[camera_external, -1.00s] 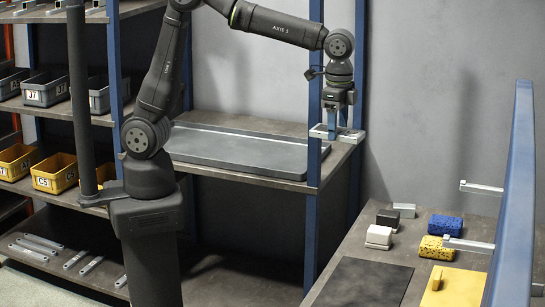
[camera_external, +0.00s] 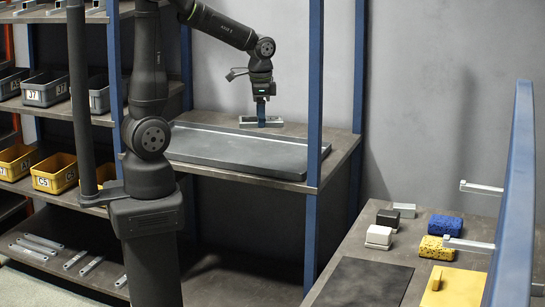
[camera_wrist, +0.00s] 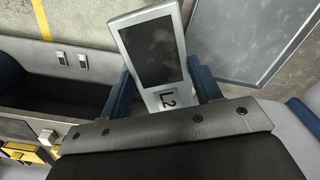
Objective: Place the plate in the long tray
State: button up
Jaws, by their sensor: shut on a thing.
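The plate (camera_external: 247,121) is a small light-grey rectangle; in the wrist view the plate (camera_wrist: 153,50) shows a pale rim, a dark inset face and an "L2" label at its near end. My gripper (camera_external: 262,122) points down and is shut on it, with blue fingers on both sides of the labelled end in the wrist view. The long tray (camera_external: 225,154) is a wide, shallow dark-grey tray on the shelf. The plate appears beyond the tray's back right edge; its height is unclear. Part of the tray (camera_wrist: 240,40) shows right of the plate in the wrist view.
Blue posts, one at the shelf's front right (camera_external: 314,120), frame the shelf (camera_external: 335,150). A bench at the right holds sponges (camera_external: 445,226), small blocks and a dark mat (camera_external: 362,284). Bare shelf lies right of the tray.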

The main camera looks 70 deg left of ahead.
jog(key=s+a+f+n, duration=0.1)
jog(key=s+a+f, duration=0.25)
jog(key=a, duration=0.65)
jog(key=n, duration=0.3)
send_over(195, 149)
jog(key=d, duration=0.1)
notch_tip(195, 149, down, 11)
jog(key=shift+w+r, duration=0.15)
jog(key=shift+r, duration=0.05)
jog(key=shift+s+a+f, duration=0.2)
jog(key=shift+a+f, duration=0.1)
jog(key=shift+a, duration=0.05)
jog(key=shift+f, duration=1.95)
jog(key=shift+f, duration=0.2)
jog(key=o, duration=1.3)
jog(key=shift+o, duration=0.2)
